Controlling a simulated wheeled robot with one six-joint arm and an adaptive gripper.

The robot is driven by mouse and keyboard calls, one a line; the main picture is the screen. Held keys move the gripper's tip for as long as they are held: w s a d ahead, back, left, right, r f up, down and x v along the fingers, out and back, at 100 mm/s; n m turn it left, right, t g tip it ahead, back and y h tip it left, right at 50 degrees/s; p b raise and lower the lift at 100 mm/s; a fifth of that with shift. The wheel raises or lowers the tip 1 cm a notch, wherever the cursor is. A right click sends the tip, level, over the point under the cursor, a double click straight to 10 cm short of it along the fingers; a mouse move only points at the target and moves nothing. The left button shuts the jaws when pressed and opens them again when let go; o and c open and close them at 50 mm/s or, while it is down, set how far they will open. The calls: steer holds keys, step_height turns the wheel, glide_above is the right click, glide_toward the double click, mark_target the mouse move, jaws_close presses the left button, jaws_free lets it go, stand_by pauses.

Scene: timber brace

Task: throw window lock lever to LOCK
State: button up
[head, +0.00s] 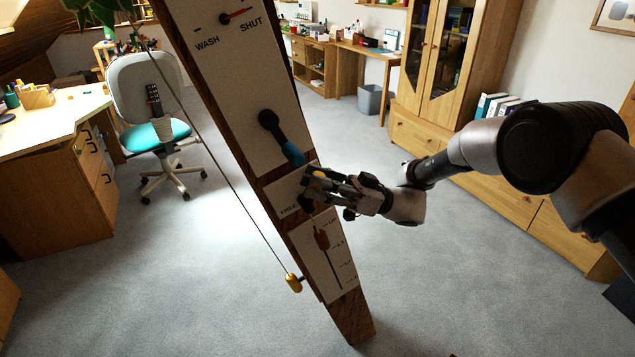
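A small white plate (283,193) is fixed on the slanted timber brace (351,318). Its left edge carries small lettering that seems to read FREE; no LOCK wording is visible. A dark round part (306,203) shows at the plate, partly behind my gripper, and may belong to the lock lever. My gripper (308,184) reaches in from the right, its fingertips over this plate. A small green and yellow piece shows by the fingers; I cannot tell what it belongs to. The lever's handle is not clearly seen, and whether the fingers hold anything is unclear.
Above is a black lever with a blue grip (292,153), close to my gripper. Higher is a WASH/SHUT plate (226,35) with a red pointer near SHUT. The surrounding floor is clear.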

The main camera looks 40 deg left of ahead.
steer(key=v, duration=1.2)
stand_by(0.3)
